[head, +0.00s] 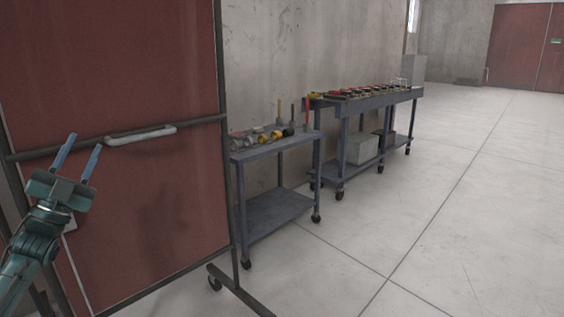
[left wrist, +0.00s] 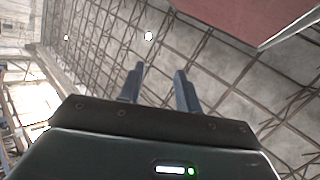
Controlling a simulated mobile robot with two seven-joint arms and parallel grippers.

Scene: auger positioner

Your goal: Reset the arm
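My left gripper (head: 81,160) is raised at the left of the head view, in front of a dark red panel (head: 160,210). Its two blue fingers point up and stand apart with nothing between them. In the left wrist view the fingers (left wrist: 158,88) are also apart and empty, with the roof trusses behind them. A light grey bar handle (head: 141,135) on the panel is to the right of the fingers, and the gripper appears apart from it. My right gripper is not in view.
The panel stands in a dark wheeled frame (head: 240,290). Behind it are a small cart (head: 270,150) with tools and a longer cart (head: 375,101) with several red and black items. A box (head: 361,148) sits on the longer cart's lower shelf. Open concrete floor (head: 460,220) fills the right.

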